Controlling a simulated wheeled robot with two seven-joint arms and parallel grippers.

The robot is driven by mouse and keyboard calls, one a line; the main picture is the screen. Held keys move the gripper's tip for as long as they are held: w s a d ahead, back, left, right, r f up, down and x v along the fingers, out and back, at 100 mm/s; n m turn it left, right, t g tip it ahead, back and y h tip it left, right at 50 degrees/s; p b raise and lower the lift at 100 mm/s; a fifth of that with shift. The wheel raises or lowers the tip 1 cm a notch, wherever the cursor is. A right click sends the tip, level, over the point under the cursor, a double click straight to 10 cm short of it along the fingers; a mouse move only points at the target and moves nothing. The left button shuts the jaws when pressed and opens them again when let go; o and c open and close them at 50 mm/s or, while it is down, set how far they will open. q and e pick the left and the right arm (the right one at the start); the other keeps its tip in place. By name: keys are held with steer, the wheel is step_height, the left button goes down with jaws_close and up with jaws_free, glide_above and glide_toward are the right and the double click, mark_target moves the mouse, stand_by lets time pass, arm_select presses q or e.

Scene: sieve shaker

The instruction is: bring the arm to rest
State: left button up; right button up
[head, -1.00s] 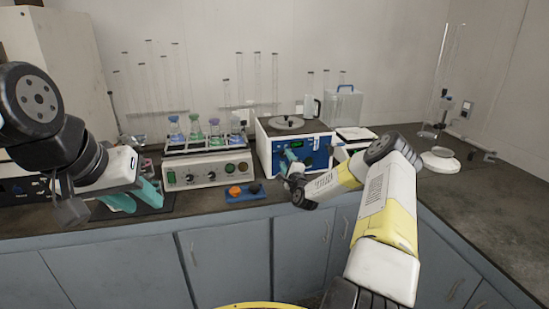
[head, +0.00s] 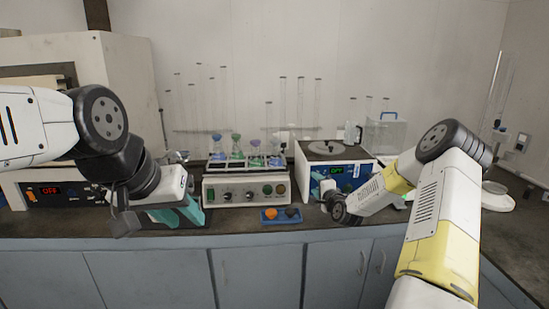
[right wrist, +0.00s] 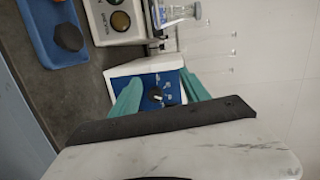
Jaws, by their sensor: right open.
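A shaker (head: 245,192) with several flasks stands left of the device. A blue tray (head: 270,221) with an orange and a dark piece lies in front. A device with a red display (head: 49,191) is far left. Glass cylinders stand behind.

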steer(key=s+a+r+n+g+h, duration=0.1)
steer(key=s+a+r+n+g, duration=0.3)
steer(key=s+r, duration=0.45)
steer(key=s+a+r+n+g+h, duration=0.1)
steer(key=s+r+n+g, duration=0.1)
steer(key=s+r+n, duration=0.6)
steer(key=s+r+n+g, duration=0.1)
steer(key=s+n+g, duration=0.1)
steer(key=s, duration=1.3)
steer(key=s+a+r+n+g+y, duration=0.1)
steer(key=s+r+g, duration=0.1)
steer(key=s, duration=1.3)
steer(key=shift+a+r+n, duration=0.15)
steer(key=shift+a+n, duration=0.05)
steer(key=shift+n, duration=0.2)
steer(key=shift+d, duration=0.1)
